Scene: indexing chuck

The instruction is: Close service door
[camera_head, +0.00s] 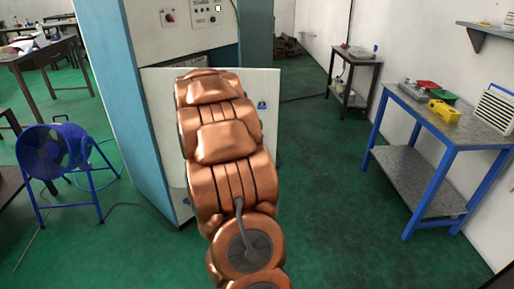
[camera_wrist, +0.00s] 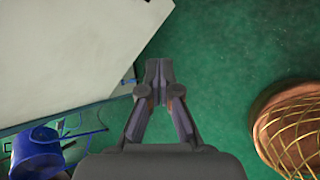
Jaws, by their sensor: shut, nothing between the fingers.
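The service door is a pale panel (camera_head: 269,150) with a small blue label, standing out from the front of the blue and white cabinet (camera_head: 120,110). A dark gap shows above its top edge, so it looks open. My copper arm covers its middle in the head view. In the wrist view a large pale panel (camera_wrist: 70,50), which looks like the door, fills the upper left. My gripper (camera_wrist: 158,72) is shut and empty, just right of the panel's edge in the picture. I cannot tell whether it touches. The head view does not show my gripper.
A blue fan (camera_head: 55,152) stands on the floor at left, with a cable running toward the cabinet. A blue-framed workbench (camera_head: 425,120) and a small dark side table (camera_head: 345,95) stand at right. Green floor (camera_head: 330,210) is clear between the door and the workbench.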

